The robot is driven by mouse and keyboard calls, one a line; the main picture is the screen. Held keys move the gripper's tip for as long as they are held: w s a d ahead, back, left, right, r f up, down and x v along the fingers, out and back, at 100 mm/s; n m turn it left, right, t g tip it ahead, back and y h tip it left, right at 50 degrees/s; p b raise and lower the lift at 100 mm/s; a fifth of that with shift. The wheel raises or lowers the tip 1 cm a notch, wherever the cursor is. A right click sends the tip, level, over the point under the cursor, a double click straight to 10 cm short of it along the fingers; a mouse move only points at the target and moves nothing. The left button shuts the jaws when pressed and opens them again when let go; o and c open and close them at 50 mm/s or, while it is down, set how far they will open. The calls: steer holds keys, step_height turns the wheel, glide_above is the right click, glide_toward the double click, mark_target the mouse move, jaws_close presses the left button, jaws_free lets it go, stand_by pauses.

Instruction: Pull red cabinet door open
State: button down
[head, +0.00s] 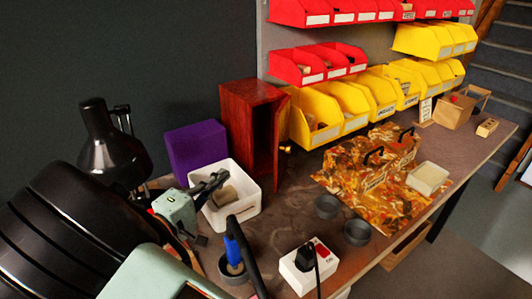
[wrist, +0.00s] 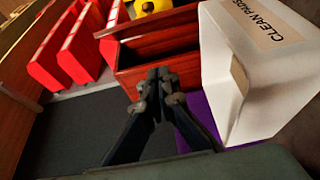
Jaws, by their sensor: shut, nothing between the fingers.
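The red wooden cabinet (head: 240,115) stands on the bench against the dark wall. Its door (head: 281,125) stands swung out at the right side, with a dark gap between door and cabinet body. A small brass-coloured knob (head: 287,149) shows low by the door. My gripper (head: 222,176) is shut and empty, above the white bin and left of the cabinet, apart from the door. In the wrist view my gripper (wrist: 158,80) points towards the cabinet (wrist: 165,62); whether it touches the cabinet I cannot tell.
The white bin (head: 254,208), labelled for clean pads in the wrist view, sits close below my gripper. A purple box (head: 196,148) stands left of the cabinet. Yellow bins (head: 315,115) are close on its right. A black lamp (head: 104,140) stands at left; a patterned cloth (head: 335,180) covers the bench right.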

mark_target(275, 152)
steer(key=s+d+b+x, duration=0.1)
steer(key=s+d+x, duration=0.1)
steer(key=x, duration=1.3)
steer(key=shift+w+d, duration=0.25)
steer(key=shift+d, duration=0.6)
steer(key=shift+s+d+f+b, duration=0.15)
steer(key=shift+s+d+b, duration=0.25)
steer(key=shift+d+b, duration=0.3)
steer(key=shift+d, duration=0.1)
